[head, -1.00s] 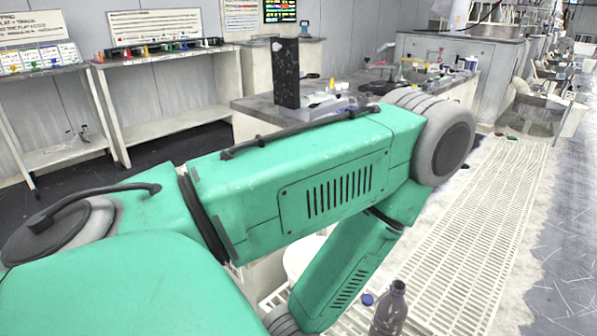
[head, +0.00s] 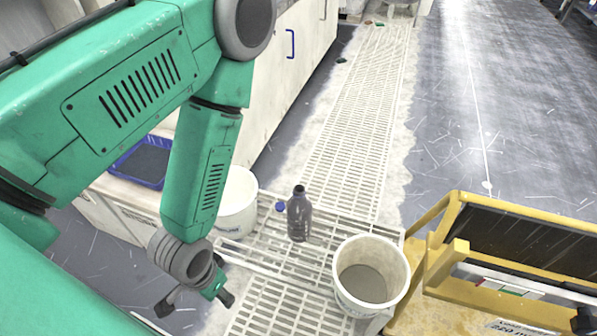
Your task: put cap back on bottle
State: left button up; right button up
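A dark grey, translucent bottle (head: 299,219) stands upright on the white grating in the middle of the head view. Its narrow neck points up and no blue cap sits on it. A small blue cap (head: 280,206) shows just left of the bottle's shoulder; I cannot tell what it rests on. My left gripper (head: 197,304) hangs low at the lower left, left of and nearer than the bottle. Its dark fingers are spread apart with nothing seen between them. My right gripper is out of view.
A white bucket (head: 371,251) with grey contents stands right of the bottle. Another white bucket (head: 236,214) stands to its left, partly behind my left arm. A yellow frame (head: 445,262) fills the lower right. Beyond the bottle, the grating walkway (head: 362,110) is clear.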

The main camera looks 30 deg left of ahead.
aim_at(300, 206)
jog(key=j+u, duration=0.1)
jog(key=u, duration=0.65)
jog(key=k+j, duration=0.05)
